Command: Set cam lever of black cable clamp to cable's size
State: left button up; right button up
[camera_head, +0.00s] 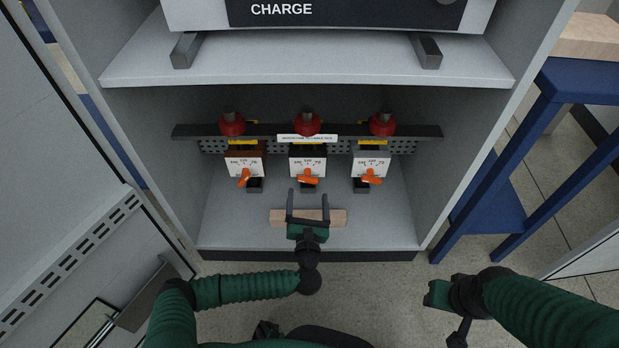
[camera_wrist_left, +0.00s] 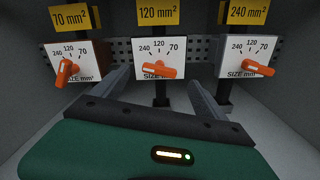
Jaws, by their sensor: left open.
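The black cable clamp (camera_head: 308,150) is the middle of three clamps inside the cabinet. Its white dial plate (camera_wrist_left: 170,50) reads 240, 120, 70, and a yellow tag (camera_wrist_left: 160,11) above it reads 120 mm². Its orange cam lever (camera_wrist_left: 155,67) lies nearly crosswise under the numbers; it also shows in the head view (camera_head: 306,179). My left gripper (camera_head: 308,194) is open and empty in front of and below this clamp, its fingers spread to either side of the lever in the wrist view and apart from it. My right gripper (camera_head: 438,294) is outside the cabinet; its jaw opening is unclear.
A brown clamp (camera_head: 245,150) tagged 70 mm² stands left, and a grey clamp (camera_head: 371,150) tagged 240 mm² right, each with an orange lever. The shelf (camera_head: 310,66) overhangs the clamps. Cabinet walls stand on both sides.

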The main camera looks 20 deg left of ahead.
pick_arm(q)
jog(key=b+x, duration=0.1)
jog(key=x, duration=0.6)
jog(key=shift+w+f+b, duration=0.2)
jog(key=shift+w+b, duration=0.05)
jog(key=shift+b, duration=0.15)
jog(key=shift+w+a+r, duration=0.15)
jog(key=shift+w+a, duration=0.05)
jog(key=shift+w, duration=0.3)
jog(key=c, duration=1.4)
